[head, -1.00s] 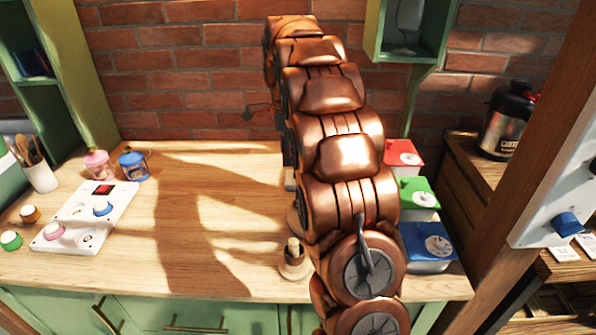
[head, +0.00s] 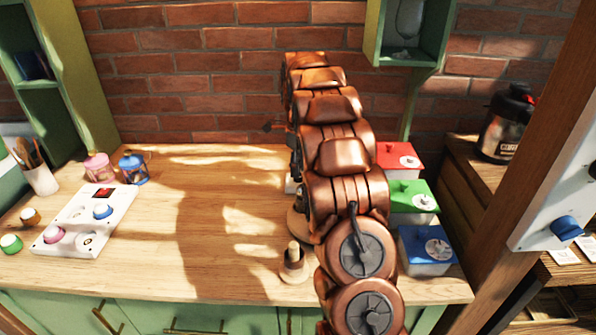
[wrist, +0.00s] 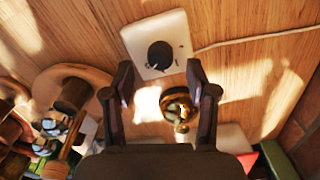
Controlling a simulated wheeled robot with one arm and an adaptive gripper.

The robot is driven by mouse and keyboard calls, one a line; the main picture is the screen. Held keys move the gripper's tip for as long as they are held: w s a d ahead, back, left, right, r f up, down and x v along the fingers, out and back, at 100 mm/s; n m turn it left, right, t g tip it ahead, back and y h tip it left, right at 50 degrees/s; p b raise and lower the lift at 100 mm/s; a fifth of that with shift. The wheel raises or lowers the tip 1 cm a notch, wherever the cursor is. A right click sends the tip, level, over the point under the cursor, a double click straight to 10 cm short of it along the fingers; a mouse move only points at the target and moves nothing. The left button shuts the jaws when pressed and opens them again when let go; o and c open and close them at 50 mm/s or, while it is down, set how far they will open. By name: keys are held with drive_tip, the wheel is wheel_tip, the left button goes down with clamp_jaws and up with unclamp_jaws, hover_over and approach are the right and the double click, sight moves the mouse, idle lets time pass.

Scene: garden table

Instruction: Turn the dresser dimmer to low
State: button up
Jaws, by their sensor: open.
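A white square plate with a round black dial (wrist: 160,54), apparently the dimmer, shows at the top middle of the wrist view. Small dark marks are on the plate around the dial; I cannot read the setting. A pale cord runs from it to the right. My gripper (wrist: 159,72) is open and empty, with one finger on each side, just below the dial in the picture. I cannot tell the height between the fingertips and the dial. In the head view my arm hides the gripper and nearly all of the plate.
A round brass piece (wrist: 178,105) shows between the fingers, and a wooden stand (wrist: 62,92) is close on the left. Red (head: 398,157), green (head: 413,200) and blue (head: 427,250) boxes stand right of my arm. A white knob board (head: 85,220) lies left. The middle tabletop is clear.

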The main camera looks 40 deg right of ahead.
drive_tip(key=shift+f, duration=1.35)
drive_tip(key=shift+c, duration=0.5)
clamp_jaws()
